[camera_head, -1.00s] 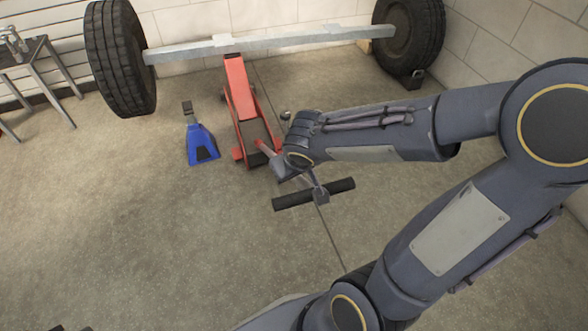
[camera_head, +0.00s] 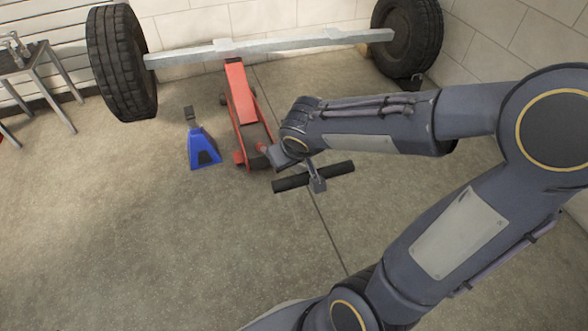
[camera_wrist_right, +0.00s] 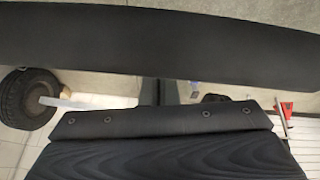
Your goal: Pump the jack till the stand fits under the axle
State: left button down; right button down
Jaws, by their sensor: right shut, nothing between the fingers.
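The red floor jack (camera_head: 240,100) stands on the floor with its far end at the pale axle beam (camera_head: 285,41); whether they touch is unclear. The blue stand (camera_head: 203,148) is upright left of the jack, in front of the axle, not under it. The jack's handle ends in a black crossbar (camera_head: 290,182), which also spans the top of the right wrist view (camera_wrist_right: 150,45). My right gripper (camera_wrist_right: 158,93) is at the crossbar, shut with nothing between its fingers. The bar hides its tips, and my wrist covers part of the handle. My left gripper is out of view.
Tyred wheels sit at the axle's left end (camera_head: 122,62) and right end (camera_head: 407,36). A metal-legged table (camera_head: 40,62) stands at the far left. Walls close off the back and right. The floor left of my arm is clear.

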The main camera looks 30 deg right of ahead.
jog(key=s+a+r+p, duration=0.1)
jog(key=s+r+p, duration=0.2)
jog(key=s+r, duration=0.2)
notch_tip(320, 180, up, 2)
jog(key=shift+s+a, duration=0.35)
jog(key=shift+a, duration=0.05)
jog(key=shift+s, duration=0.1)
dwell(1.3)
jog(key=shift+r, duration=0.1)
